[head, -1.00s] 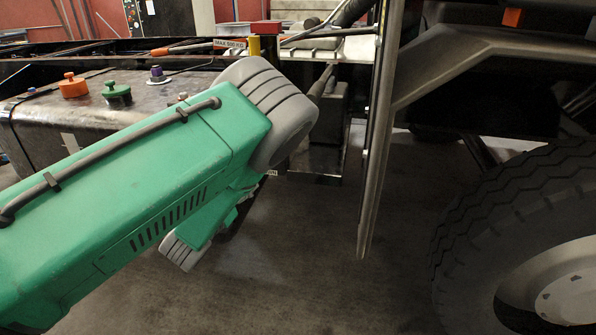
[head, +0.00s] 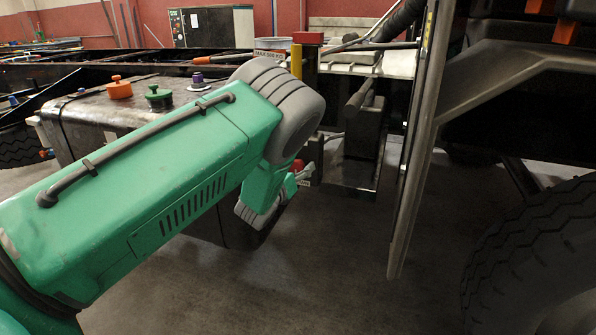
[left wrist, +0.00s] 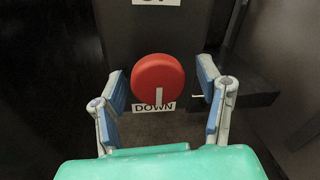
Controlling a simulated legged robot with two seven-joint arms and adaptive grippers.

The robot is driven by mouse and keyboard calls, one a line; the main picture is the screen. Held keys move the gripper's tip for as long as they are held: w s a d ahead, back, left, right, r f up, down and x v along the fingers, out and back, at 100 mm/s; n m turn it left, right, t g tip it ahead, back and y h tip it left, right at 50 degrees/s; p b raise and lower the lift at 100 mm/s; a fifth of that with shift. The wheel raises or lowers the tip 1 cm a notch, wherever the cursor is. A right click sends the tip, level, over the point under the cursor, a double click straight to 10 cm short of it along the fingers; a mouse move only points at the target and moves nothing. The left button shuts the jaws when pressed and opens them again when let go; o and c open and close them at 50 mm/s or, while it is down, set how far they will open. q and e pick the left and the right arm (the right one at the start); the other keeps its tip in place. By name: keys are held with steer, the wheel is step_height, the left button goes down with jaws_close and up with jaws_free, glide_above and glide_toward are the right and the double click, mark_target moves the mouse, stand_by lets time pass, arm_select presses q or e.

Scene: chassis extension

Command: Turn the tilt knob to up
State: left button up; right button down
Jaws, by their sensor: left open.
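The tilt knob (left wrist: 158,82) is a round red knob on a dark upright panel (left wrist: 190,25) in the left wrist view. Its white mark points down to the label DOWN (left wrist: 154,107). An upper label (left wrist: 156,2) is cut off by the top edge. My left gripper (left wrist: 162,85) is open, with one blue-padded finger on each side of the knob and a visible gap to each. I cannot tell how deep the fingertips reach. In the head view the left gripper (head: 304,175) is small and partly hidden behind my green arm.
A dark tank (head: 85,130) with an orange cap (head: 119,88) and a green cap (head: 158,97) stands behind my arm. A metal post (head: 412,180) and a big tyre (head: 535,250) are at the right. Bare floor (head: 330,270) lies in front.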

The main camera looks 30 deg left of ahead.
arm_select(q)
steer(key=shift+a, duration=0.15)
steer(key=c, duration=1.2)
